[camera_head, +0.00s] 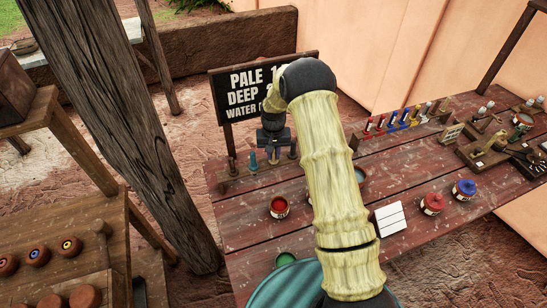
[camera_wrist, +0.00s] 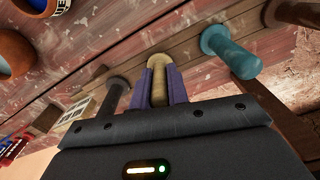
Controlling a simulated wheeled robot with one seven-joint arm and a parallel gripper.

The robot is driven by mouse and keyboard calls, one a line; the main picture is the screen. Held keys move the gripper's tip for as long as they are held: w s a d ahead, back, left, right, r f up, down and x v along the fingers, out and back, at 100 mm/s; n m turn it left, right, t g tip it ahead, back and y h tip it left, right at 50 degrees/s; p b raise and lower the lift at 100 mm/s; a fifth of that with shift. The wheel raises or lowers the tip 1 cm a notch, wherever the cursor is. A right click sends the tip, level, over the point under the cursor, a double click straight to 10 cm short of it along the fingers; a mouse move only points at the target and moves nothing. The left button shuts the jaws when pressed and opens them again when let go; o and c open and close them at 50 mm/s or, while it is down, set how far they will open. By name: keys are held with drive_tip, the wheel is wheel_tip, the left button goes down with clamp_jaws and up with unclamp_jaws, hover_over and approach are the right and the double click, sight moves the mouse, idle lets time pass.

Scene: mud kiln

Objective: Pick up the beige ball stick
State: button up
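The beige ball stick (camera_wrist: 159,86) stands between the two purple-grey fingers of my gripper (camera_wrist: 161,72) in the wrist view, its rounded end near the fingertips. The fingers flank it closely; I cannot tell whether both press on it. A teal stick (camera_wrist: 231,50) is to its right and a dark stick (camera_wrist: 115,94) to its left. In the head view my gripper (camera_head: 275,152) is low over the wooden stick rack (camera_head: 262,174) at the table's far left end. The teal stick (camera_head: 253,161) is left of it. The beige stick is hard to make out there.
A black lettered sign (camera_head: 241,92) stands behind the rack. A red paint pot (camera_head: 279,207) is in front of it on the red table (camera_head: 245,232). A white tile (camera_head: 390,218), more pots and a row of coloured sticks (camera_head: 400,123) lie right. A wooden post (camera_head: 115,120) stands left.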

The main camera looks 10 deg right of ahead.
clamp_jaws()
drive_tip(key=shift+r, duration=0.55)
wheel_tip(320, 180, up, 9)
drive_tip(key=b, duration=0.2)
drive_tip(key=shift+b, duration=0.3)
drive_tip(key=shift+f, duration=0.15)
